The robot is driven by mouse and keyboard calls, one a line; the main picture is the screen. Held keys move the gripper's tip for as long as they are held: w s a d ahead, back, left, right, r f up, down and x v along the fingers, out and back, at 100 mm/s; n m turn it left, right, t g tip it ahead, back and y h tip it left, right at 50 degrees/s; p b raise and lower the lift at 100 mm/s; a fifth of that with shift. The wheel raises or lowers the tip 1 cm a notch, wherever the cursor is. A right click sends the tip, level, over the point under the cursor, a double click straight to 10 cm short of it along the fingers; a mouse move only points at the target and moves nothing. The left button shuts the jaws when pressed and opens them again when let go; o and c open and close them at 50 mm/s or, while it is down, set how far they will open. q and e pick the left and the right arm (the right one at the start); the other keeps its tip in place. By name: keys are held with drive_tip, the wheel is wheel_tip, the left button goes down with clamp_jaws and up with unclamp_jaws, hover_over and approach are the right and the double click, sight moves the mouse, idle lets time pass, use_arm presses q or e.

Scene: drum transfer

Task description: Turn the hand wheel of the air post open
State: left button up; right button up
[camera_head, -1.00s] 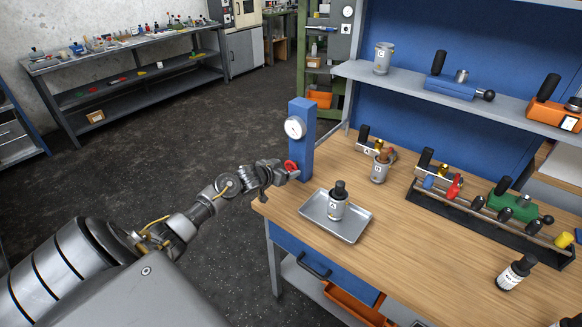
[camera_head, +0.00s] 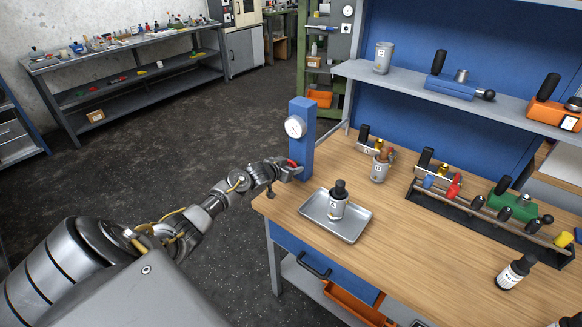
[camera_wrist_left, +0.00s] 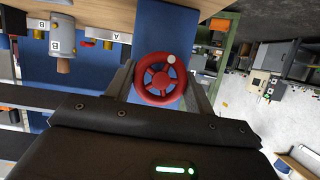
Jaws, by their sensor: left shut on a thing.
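The blue air post (camera_head: 302,140) stands at the left corner of the wooden bench and carries a round white gauge (camera_head: 295,127). Its red hand wheel (camera_head: 292,164) is on the post's side below the gauge, mostly hidden by my gripper. My left gripper (camera_head: 287,169) is at the wheel, shut on it. In the left wrist view the red wheel (camera_wrist_left: 160,79) lies between the two fingers, with a small pale knob (camera_wrist_left: 171,59) on its rim at the upper right. My right gripper is not in view.
A metal tray (camera_head: 352,233) holding a dark-capped bottle (camera_head: 338,200) is on the bench right of the post. A tool rack (camera_head: 470,212) and a can of tools (camera_head: 380,167) stand farther right. The floor left of the bench is clear.

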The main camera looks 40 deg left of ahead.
use_arm(q)
drive_tip(key=shift+r+n+p, duration=0.2)
drive_tip(key=shift+n+p, duration=0.1)
drive_tip(key=shift+p, duration=0.05)
drive_tip(key=shift+c, duration=0.2)
drive_tip(key=shift+a+f+n+h, duration=0.1)
drive_tip(key=shift+f+n+h, duration=0.05)
drive_tip(key=shift+n+h, duration=0.6)
drive_tip(key=o, duration=1)
drive_tip(key=v, duration=1.1)
drive_tip(key=shift+f, duration=0.1)
